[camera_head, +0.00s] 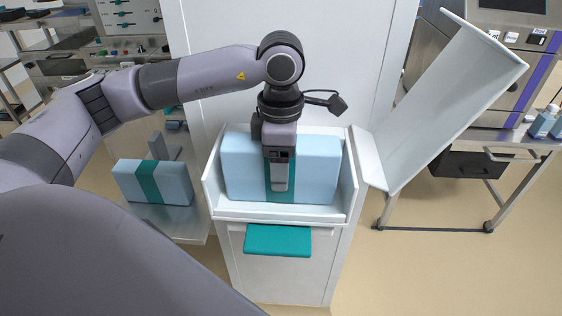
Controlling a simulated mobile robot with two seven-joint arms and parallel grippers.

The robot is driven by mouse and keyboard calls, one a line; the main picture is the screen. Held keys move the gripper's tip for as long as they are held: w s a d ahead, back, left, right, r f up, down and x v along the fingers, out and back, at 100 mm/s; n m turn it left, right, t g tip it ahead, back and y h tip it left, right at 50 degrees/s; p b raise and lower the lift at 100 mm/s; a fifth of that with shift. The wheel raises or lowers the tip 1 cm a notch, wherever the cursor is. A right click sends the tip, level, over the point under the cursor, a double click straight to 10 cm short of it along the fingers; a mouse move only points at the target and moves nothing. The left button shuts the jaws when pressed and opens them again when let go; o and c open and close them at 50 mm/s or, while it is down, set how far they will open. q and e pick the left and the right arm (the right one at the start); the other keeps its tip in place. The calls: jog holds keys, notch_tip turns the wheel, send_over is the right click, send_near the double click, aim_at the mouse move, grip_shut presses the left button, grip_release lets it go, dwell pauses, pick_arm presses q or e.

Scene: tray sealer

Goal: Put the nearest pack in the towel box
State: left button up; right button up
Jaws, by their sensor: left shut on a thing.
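The towel box is a white open-topped box (215,190) in the middle of the view, its lid (455,100) swung open to the right. A light blue pack with a dark green band (318,170) is inside the box walls, lying level. My left gripper (279,185) reaches down from above and is shut on this pack at its band. The fingertips are partly hidden against the pack. I cannot tell whether the pack rests on the box floor. My right gripper is not in view.
Another blue pack with a green band (170,183) lies on a metal surface (185,222) left of the box. A teal panel (278,240) sticks out from the box front. A wheeled steel table with bottles (543,122) stands at the right. Floor at lower right is clear.

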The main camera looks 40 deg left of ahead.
pick_arm(q)
jog(key=o, duration=1.2)
jog(key=shift+f, duration=0.1)
jog(key=shift+r+p, duration=0.4)
jog(key=shift+r, duration=0.1)
notch_tip(320, 180, up, 5)
jog(key=p, duration=0.2)
jog(key=shift+f+p, duration=0.2)
jog(key=shift+p, duration=0.2)
notch_tip(320, 180, up, 6)
jog(key=shift+f, duration=0.25)
jog(key=shift+r, duration=0.65)
